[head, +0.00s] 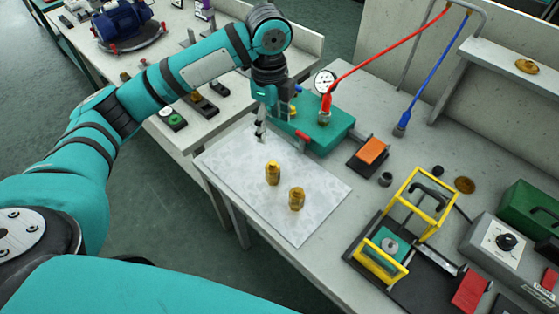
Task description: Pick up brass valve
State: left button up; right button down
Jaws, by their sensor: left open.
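Two brass valves stand upright on a pale grey mat (300,228) on the bench. One brass valve (272,173) is nearer the mat's middle; the other brass valve (297,198) is a little to its right and closer to the front. My left gripper (260,136) points down over the mat's far left part, beyond and slightly left of the first valve. It is open and holds nothing visible. It is apart from both valves. My right gripper is not in view.
A teal test block (323,132) with a gauge (325,82) and a red hose stands close to the right of my gripper. An orange block (371,151) and a yellow-framed fixture (420,203) are farther right. The mat's front is clear.

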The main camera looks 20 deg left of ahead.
aim_at(273, 162)
pick_arm(q)
jog(key=f, duration=0.2)
jog(key=s+f, duration=0.1)
jog(key=f, duration=0.1)
jog(key=f+p, duration=0.1)
jog(key=f, duration=0.2)
jog(key=shift+s, duration=0.4)
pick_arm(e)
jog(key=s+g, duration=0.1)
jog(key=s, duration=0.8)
pick_arm(q)
jog(key=f, duration=0.3)
jog(key=shift+w, duration=0.35)
jog(key=shift+s+d+f, duration=0.1)
jog(key=shift+f, duration=0.3)
jog(key=shift+f+p, duration=0.3)
jog(key=f, duration=0.3)
jog(key=shift+w+f+p, duration=0.3)
jog(key=shift+f+p, duration=0.1)
jog(key=shift+f, duration=0.4)
jog(key=c, duration=0.7)
grip_shut()
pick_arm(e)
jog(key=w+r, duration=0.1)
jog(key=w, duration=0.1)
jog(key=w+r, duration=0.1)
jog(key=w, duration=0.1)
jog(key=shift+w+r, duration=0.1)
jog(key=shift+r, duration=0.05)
